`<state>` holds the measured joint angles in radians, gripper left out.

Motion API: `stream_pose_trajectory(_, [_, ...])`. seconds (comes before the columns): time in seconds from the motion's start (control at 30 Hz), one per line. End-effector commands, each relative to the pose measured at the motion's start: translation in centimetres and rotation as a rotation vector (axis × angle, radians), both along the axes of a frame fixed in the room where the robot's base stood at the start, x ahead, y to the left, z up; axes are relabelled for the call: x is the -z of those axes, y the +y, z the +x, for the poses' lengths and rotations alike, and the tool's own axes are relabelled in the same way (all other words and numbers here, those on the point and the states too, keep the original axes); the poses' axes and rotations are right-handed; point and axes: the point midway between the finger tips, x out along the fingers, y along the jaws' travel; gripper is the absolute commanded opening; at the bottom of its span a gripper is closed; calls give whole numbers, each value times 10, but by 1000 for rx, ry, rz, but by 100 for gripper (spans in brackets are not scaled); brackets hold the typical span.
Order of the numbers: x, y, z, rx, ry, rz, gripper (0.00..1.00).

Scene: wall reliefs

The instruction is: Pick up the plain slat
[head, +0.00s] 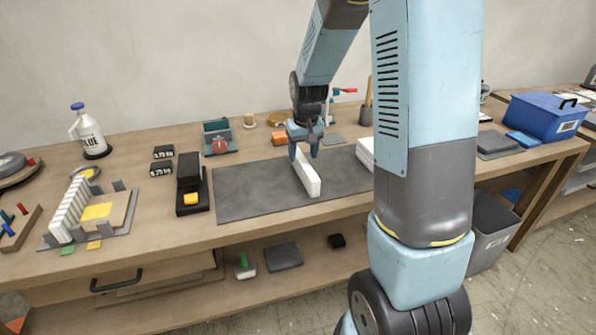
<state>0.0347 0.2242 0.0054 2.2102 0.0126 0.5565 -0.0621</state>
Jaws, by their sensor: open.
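A plain white slat (311,183) lies on the dark grey mat (243,190) on the workbench, its near end toward the front edge. My gripper (304,155) points down over the slat's far part, with its jaws open. One finger shows on each side of the slat; I cannot tell whether they touch it. Another white piece (365,153) lies at the mat's right, partly hidden behind my arm.
A row of white slats (70,210) stands in a rack at the left. A black block-shaped device (189,178) stands left of the mat. A glue bottle (89,132) stands at the back left, and a blue bin (543,117) at the right. The mat's left part is clear.

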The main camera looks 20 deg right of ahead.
Motion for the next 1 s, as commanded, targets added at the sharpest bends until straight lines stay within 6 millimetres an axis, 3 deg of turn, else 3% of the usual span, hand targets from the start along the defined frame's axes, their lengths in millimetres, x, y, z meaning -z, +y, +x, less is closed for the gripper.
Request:
stream_pose_trajectory(0.4, [46, -4, 8, 0, 2, 0, 60])
stream_pose_trajectory(0.7, [49, -4, 8, 0, 1, 0, 60])
stream_pose_trajectory(1.0, [48, -4, 8, 1, 1, 0, 32])
